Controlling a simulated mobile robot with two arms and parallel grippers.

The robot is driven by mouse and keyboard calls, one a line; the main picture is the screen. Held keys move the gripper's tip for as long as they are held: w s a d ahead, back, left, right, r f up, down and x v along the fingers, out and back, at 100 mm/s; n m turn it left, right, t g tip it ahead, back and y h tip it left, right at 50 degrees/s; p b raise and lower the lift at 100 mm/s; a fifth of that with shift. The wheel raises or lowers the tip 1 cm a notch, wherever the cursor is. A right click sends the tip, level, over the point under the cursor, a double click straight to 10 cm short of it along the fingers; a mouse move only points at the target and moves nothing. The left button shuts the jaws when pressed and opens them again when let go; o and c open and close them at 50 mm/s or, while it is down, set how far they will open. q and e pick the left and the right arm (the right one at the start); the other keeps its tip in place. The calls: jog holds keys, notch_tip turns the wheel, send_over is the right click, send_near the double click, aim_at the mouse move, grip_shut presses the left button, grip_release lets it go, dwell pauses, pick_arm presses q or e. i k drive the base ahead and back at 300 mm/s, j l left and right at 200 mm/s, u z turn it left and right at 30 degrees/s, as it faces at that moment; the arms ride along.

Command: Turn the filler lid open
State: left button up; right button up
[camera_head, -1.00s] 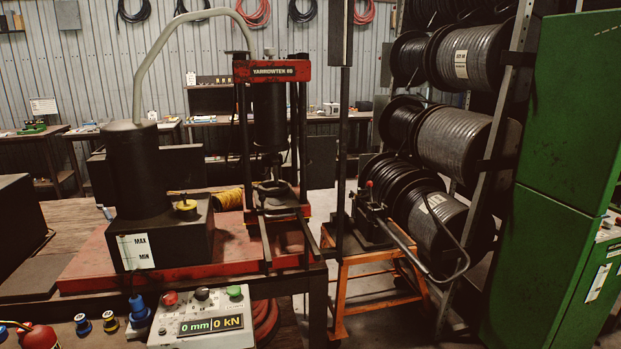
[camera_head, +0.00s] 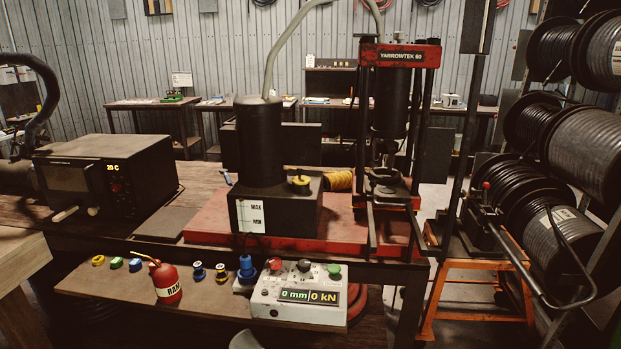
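The filler lid (camera_head: 300,181) is a small yellow and black cap on top of the black oil tank (camera_head: 296,212), right of the tall black cylinder (camera_head: 260,140). It appears seated on the tank top; its turn angle is too small to read. A white MAX/MIN level label (camera_head: 250,216) is on the tank's front. The tank stands on a red base plate (camera_head: 207,226). Neither of my grippers can be made out in view.
A red press (camera_head: 400,55) stands right of the tank, with a grey hose arching above. In front are a control box (camera_head: 300,295) reading 0 mm and 0 kN, a red oil can (camera_head: 165,282) and several small coloured fittings. A black oven-like box (camera_head: 105,175) stands left.

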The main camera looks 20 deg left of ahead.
aim_at(300, 180)
jog(key=i+j+u, duration=0.2)
jog(key=j+u, duration=0.15)
jog(key=u, duration=0.15)
jog(key=i+j+u, duration=0.2)
jog(key=u, duration=0.3)
jog(key=i+j, duration=0.05)
